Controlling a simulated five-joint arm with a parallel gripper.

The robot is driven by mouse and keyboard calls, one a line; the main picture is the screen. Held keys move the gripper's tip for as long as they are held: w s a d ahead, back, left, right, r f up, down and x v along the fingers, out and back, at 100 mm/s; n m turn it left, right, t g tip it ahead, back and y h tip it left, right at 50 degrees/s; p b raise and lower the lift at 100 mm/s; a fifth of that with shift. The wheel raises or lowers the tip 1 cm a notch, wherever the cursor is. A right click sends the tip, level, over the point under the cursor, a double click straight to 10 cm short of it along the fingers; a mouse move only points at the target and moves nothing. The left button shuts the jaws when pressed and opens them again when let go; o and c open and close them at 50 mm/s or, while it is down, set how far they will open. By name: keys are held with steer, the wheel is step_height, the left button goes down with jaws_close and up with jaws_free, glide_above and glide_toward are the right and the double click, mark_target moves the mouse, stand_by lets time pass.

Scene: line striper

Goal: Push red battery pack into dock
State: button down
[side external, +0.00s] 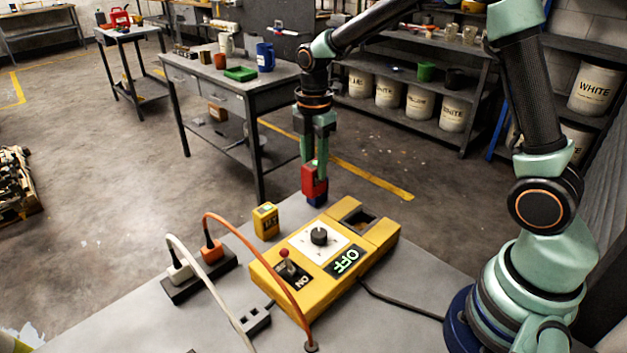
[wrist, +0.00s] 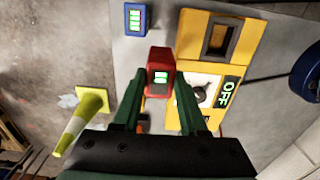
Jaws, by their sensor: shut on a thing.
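The red battery pack (side external: 314,184) is gripped upright between the fingers of my gripper (side external: 314,165), above the grey bench. In the wrist view the red pack (wrist: 158,62) shows green bars on its face, between the green fingers of my gripper (wrist: 160,92). The dock is a yellow block with a dark rectangular opening (side external: 359,217) at the far end of the yellow control box (side external: 284,267). It also shows in the wrist view (wrist: 232,40), right of the red pack. The pack is outside the opening, to its left in both views.
A blue battery pack (wrist: 137,19) stands on the bench beyond the red one, partly hidden in the side view (side external: 317,201). A small yellow pack (side external: 265,221) stands left of the box. A knob (side external: 319,236), a red-tipped switch (side external: 284,256) and cables (side external: 262,262) rise nearby.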

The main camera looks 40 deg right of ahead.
steer(key=s+d+r, duration=0.2)
steer(key=s, duration=0.3)
steer(key=s+d+r, duration=0.2)
steer(key=s, duration=0.4)
step_height(320, 180, down, 6)
steer(key=shift+w+a, duration=0.15)
steer(key=shift+a, duration=0.1)
steer(key=shift+f, duration=2.15)
stand_by(1.6)
steer(key=shift+c, duration=0.2)
jaws_free()
step_height(320, 180, up, 7)
stand_by(1.2)
stand_by(0.5)
